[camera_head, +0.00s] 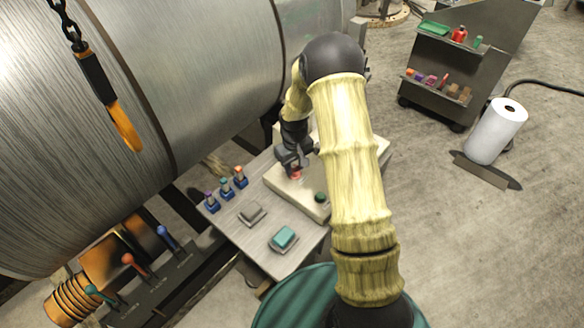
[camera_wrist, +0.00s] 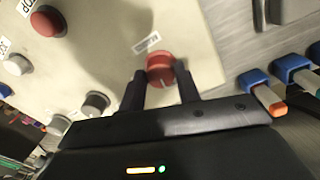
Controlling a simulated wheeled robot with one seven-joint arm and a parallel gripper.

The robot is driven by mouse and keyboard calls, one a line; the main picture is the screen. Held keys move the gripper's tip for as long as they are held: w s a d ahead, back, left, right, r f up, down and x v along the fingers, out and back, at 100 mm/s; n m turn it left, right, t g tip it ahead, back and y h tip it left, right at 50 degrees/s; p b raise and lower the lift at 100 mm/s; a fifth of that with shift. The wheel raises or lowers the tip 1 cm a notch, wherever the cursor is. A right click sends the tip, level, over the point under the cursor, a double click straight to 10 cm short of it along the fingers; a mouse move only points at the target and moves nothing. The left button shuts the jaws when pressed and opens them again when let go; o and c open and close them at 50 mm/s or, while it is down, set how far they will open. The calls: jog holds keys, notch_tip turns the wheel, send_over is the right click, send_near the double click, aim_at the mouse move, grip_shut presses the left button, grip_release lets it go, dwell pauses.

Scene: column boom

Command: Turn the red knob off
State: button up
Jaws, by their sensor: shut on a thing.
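The red knob (camera_wrist: 160,68) sits on a cream control panel (camera_wrist: 110,30), with a small label just beyond it. My gripper (camera_wrist: 161,80) has a dark finger on each side of the knob and is shut on it. A pale line shows on the knob's face. In the head view my gripper (camera_head: 291,163) is over the left part of the panel (camera_head: 305,195), and only a bit of the red knob (camera_head: 296,174) shows beneath it. A red button (camera_wrist: 46,21) and grey-white knobs (camera_wrist: 97,102) are on the same panel in the wrist view.
Small blue-based switches (camera_head: 226,189) stand left of the panel on the grey table (camera_head: 240,235). A grey block (camera_head: 252,214) and a teal block (camera_head: 284,238) lie in front.

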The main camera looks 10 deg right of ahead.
aim_at(293, 171)
jog(key=shift+a+n, duration=0.1)
jog(key=shift+n, duration=0.6)
jog(key=o, duration=1)
jog(key=shift+a, duration=0.15)
jog(key=r+b, duration=0.1)
jog(key=r, duration=0.5)
jog(key=r+b, duration=0.1)
jog(key=r, duration=0.4)
jog(key=r+b, duration=0.1)
jog(key=r, duration=0.5)
jog(key=shift+s+a+r, duration=0.2)
jog(key=shift+s+r, duration=0.05)
jog(key=shift+r, duration=0.05)
